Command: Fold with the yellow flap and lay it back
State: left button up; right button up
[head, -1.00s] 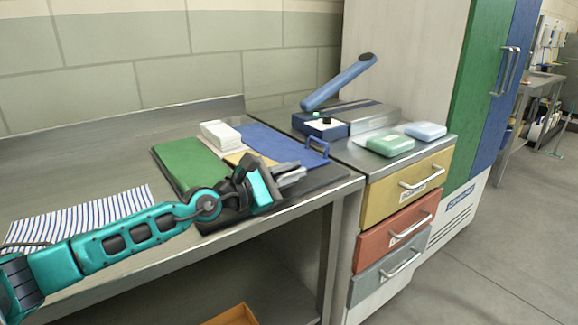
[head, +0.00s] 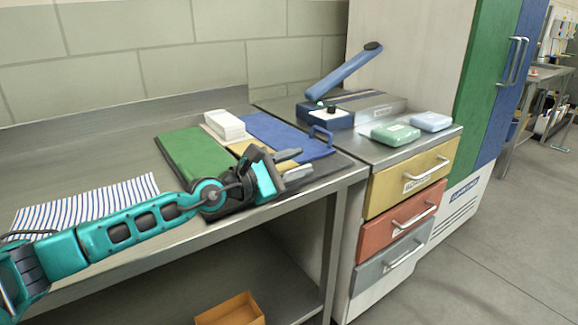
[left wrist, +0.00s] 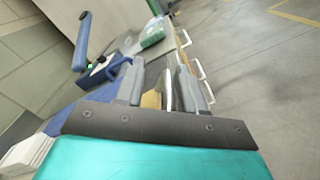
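The folding board lies on the steel table, with a green flap (head: 195,152) at left and a blue flap (head: 285,137) with a blue handle at right. The yellow flap (head: 242,147) lies between them; its near part is hidden behind my left gripper. My left gripper (head: 293,164) is over the board's near right part, its fingers apart and pointing right. In the left wrist view a small yellow piece (left wrist: 152,99) shows between the fingers; I cannot tell whether they touch it. My right gripper is out of view.
A white stack (head: 224,125) stands at the board's far side. A striped cloth (head: 86,204) lies at left. At right are a blue-handled machine (head: 345,75), a green pack (head: 395,133), a pale blue pack (head: 431,121) and drawers (head: 410,182). An orange box (head: 231,310) sits below.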

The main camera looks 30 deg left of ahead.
pick_arm(q)
jog(key=b+v, duration=0.2)
jog(key=v, duration=0.1)
jog(key=b+v, duration=0.1)
jog(key=v, duration=0.1)
jog(key=b+v, duration=0.2)
jog(key=v, duration=0.1)
jog(key=shift+s+a+f+b, duration=0.15)
jog(key=shift+a+f+b, duration=0.15)
jog(key=shift+a, duration=0.1)
jog(key=shift+s+a+r+b, duration=0.1)
jog(key=shift+s+a+b, duration=0.2)
jog(key=shift+s+b, duration=0.1)
jog(key=shift+s+d+b, duration=0.15)
jog(key=shift+s+b, duration=0.35)
jog(key=shift+s+r+p, duration=0.25)
jog(key=shift+r+p, duration=0.1)
jog(key=shift+p, duration=0.4)
jog(key=shift+s+a, duration=0.3)
jog(key=shift+s+a+f+p, duration=0.1)
jog(key=shift+s+a+p, duration=0.2)
jog(key=shift+s+p, duration=0.25)
jog(key=shift+f, duration=0.1)
